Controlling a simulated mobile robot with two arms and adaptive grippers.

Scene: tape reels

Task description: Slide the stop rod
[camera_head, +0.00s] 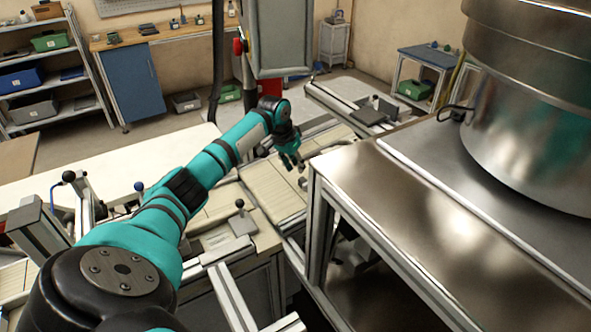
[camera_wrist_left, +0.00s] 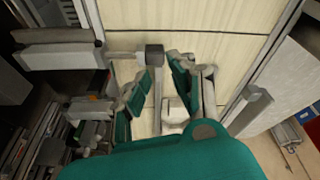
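My left arm reaches in from the left in the head view, and its gripper (camera_head: 290,158) hangs over the pale slatted conveyor bed. In the left wrist view the gripper (camera_wrist_left: 162,80) has its two green-padded fingers apart. A thin grey rod (camera_wrist_left: 157,95) stands between them, with a dark square block (camera_wrist_left: 154,53) at its far end. The rod seems clear of both pads, though contact is hard to judge. A horizontal grey bar (camera_wrist_left: 52,55) joins the dark block from the left. I take this rod assembly to be the stop rod. My green gripper body hides its near part.
The slatted conveyor bed (camera_head: 272,196) runs beneath the gripper. A metal-topped bench (camera_head: 395,185) with a big steel drum (camera_head: 530,120) stands close on the right. A lever with a black knob (camera_head: 240,205) stands to the left, below the arm. A grey machine post (camera_head: 280,40) rises behind.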

